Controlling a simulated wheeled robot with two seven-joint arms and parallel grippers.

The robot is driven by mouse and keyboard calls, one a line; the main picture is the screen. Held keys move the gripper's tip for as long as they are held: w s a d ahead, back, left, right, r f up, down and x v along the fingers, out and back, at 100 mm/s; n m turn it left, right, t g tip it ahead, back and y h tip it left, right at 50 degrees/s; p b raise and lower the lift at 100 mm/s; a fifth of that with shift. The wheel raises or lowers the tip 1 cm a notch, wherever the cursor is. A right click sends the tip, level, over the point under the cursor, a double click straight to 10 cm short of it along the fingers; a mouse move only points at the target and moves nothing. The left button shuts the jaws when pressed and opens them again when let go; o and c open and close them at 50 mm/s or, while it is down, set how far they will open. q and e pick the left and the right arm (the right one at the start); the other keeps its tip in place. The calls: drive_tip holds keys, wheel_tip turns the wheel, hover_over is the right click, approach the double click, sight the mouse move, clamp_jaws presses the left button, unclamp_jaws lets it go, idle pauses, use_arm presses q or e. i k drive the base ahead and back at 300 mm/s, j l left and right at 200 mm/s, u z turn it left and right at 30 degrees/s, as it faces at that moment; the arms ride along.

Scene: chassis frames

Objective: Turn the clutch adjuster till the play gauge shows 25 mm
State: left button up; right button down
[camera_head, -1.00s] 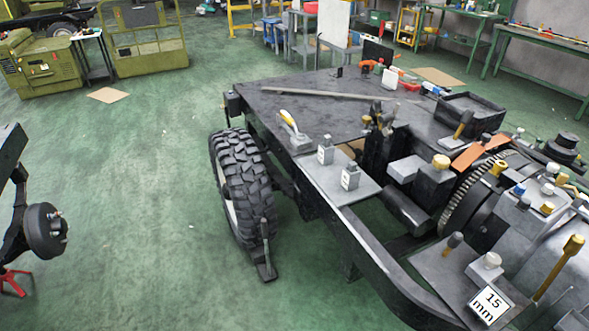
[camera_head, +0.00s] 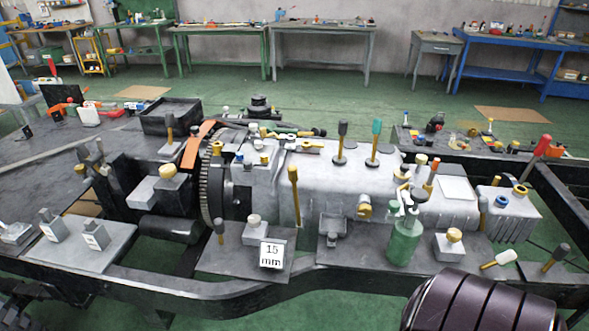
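A white play gauge card (camera_head: 272,254) reads "15 mm". It stands at the front edge of a dark plate on the chassis frame. Just behind it is a small grey block with a pale round knob (camera_head: 254,221). I cannot tell for sure whether this knob is the clutch adjuster. A lever with a dark grip (camera_head: 219,228) stands left of the card, and a tall brass-coloured rod (camera_head: 295,192) stands behind it to the right. Neither of my grippers is in view.
The grey gearbox housing (camera_head: 330,180) lies behind the plate, with a toothed flywheel (camera_head: 213,180) at its left. A green bottle (camera_head: 404,240) and a brass-knobbed block (camera_head: 449,246) stand to the right. The chassis rail (camera_head: 150,285) runs along the front.

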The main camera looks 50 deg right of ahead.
sight(254, 220)
drive_tip(key=z, duration=1.15)
